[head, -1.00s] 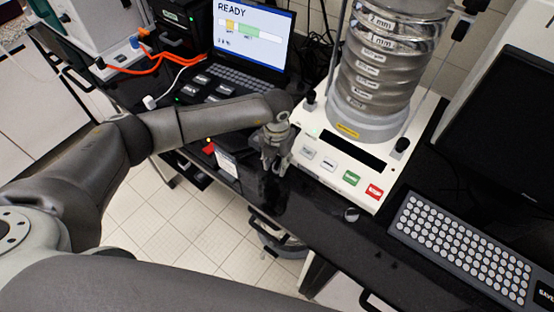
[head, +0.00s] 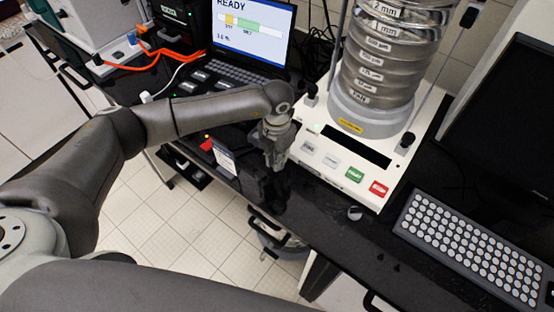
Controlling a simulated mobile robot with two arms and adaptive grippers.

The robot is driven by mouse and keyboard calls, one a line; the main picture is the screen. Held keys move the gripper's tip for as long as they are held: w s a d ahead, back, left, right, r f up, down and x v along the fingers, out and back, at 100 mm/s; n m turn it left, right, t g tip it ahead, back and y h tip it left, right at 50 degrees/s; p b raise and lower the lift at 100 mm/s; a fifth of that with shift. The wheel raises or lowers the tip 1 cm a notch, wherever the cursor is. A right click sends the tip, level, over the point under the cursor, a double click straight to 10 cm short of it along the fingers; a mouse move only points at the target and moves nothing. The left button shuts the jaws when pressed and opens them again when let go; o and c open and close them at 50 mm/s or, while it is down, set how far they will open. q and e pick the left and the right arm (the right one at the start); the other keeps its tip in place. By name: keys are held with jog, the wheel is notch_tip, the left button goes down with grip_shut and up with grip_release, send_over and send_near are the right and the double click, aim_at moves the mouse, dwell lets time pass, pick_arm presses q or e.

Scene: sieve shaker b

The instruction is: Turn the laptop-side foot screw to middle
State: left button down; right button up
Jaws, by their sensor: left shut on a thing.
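The white sieve shaker (head: 325,168) stands on the black bench with its stack of clear sieves (head: 375,65) on top. My left gripper (head: 277,162) points down at the shaker's front corner on the laptop side. It is shut on the laptop-side foot screw, which the fingers hide, so its turn position cannot be read. The other front foot screw (head: 355,213) shows as a small round metal knob at the shaker's near right corner. My right gripper is not in view.
The laptop (head: 252,35) showing READY stands behind and left of the gripper. A small white card (head: 224,158) stands just left of it. A large keyboard (head: 470,245) lies at the right, below a dark monitor (head: 510,125). The bench's front edge runs close by.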

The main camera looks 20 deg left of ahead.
pick_arm(q)
jog(key=c, duration=1.5)
grip_release()
notch_tip(320, 180, up, 12)
jog(key=shift+r, duration=0.1)
